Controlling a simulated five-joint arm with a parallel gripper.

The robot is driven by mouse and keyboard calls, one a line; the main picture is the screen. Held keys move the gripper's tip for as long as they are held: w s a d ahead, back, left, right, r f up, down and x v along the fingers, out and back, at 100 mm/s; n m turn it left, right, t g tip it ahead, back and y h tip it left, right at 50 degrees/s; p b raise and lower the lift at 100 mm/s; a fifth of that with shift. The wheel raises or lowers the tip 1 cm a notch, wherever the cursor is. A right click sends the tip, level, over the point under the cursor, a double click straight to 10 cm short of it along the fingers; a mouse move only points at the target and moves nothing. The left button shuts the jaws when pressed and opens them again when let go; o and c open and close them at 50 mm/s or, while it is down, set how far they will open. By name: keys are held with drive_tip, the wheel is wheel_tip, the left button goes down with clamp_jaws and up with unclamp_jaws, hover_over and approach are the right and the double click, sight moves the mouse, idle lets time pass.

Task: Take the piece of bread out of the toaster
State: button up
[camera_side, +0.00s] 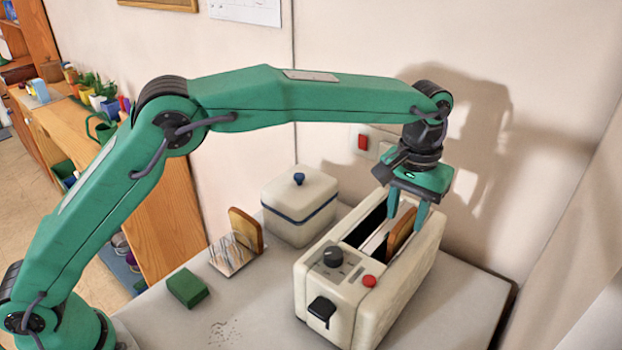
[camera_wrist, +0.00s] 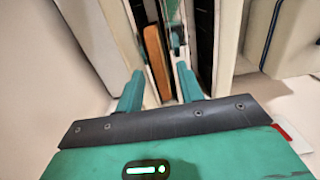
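The cream toaster (camera_side: 365,310) stands on the table with two long slots on top. A brown piece of bread (camera_side: 400,232) sticks up from its right slot; it also shows in the wrist view (camera_wrist: 156,60). The left slot looks dark, with no bread visible. My gripper (camera_side: 405,222) points down over the right slot. In the wrist view my gripper (camera_wrist: 158,72) has its fingers apart, with the bread between and beyond them. Gaps show on both sides of the bread, so it is not gripped. The lower part of the bread is hidden inside the toaster.
A metal toast rack (camera_side: 232,256) holding another brown slice (camera_side: 246,230) stands left of the toaster. A cream lidded box (camera_side: 298,212) is behind it. A green block (camera_side: 187,288) and crumbs (camera_side: 222,330) lie at the front left. The wall is close behind.

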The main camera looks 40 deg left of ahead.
drive_tip(key=shift+f, duration=1)
drive_tip(key=shift+c, duration=0.5)
clamp_jaws()
